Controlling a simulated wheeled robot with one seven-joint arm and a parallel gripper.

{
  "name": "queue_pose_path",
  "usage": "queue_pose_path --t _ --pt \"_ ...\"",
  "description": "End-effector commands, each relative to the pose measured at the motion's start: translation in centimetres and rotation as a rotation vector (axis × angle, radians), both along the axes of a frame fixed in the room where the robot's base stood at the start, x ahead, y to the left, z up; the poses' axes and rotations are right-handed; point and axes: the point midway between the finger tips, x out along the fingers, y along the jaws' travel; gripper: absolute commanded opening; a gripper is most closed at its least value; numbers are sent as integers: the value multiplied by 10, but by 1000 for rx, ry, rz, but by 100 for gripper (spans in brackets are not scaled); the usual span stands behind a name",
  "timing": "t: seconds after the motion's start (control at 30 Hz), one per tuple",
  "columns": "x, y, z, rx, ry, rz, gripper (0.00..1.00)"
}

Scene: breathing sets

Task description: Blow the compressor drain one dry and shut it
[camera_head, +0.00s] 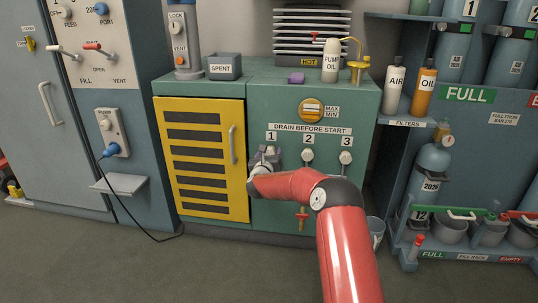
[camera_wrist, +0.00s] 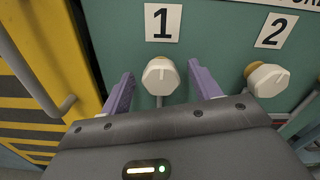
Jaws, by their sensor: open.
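Drain one's white knob (camera_wrist: 160,75) sits under the label 1 (camera_wrist: 163,22) on the green compressor front. My gripper (camera_wrist: 162,88) is open, with one purple finger on each side of this knob. I cannot tell whether the fingers touch it. In the head view my gripper (camera_head: 265,157) is at the label 1 (camera_head: 271,136) and hides the knob there. Drain two's knob (camera_wrist: 268,79) is just to the right in the wrist view, and it also shows in the head view (camera_head: 307,155). Drain three's knob (camera_head: 345,157) is further right.
The yellow louvred door (camera_head: 203,155) with its grey handle (camera_head: 232,145) is just left of my gripper. A red-handled valve (camera_head: 302,216) hangs low on the compressor (camera_head: 285,225). A grey bucket (camera_head: 376,232) stands at its lower right. The floor (camera_head: 200,265) in front is open.

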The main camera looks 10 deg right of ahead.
Motion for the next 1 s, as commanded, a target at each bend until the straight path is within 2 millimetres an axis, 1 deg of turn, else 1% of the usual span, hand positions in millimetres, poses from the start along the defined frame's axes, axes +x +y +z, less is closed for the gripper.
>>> queue_pose_path --t 0.1,0.43,0.77,1.0 --pt "0 0 0 0 0 0 61" --pt "0 0 0 -1 0 0 18" --pt "0 1 -1 -45 14 1 18" --pt "0 2 -3 -186 58 2 18"
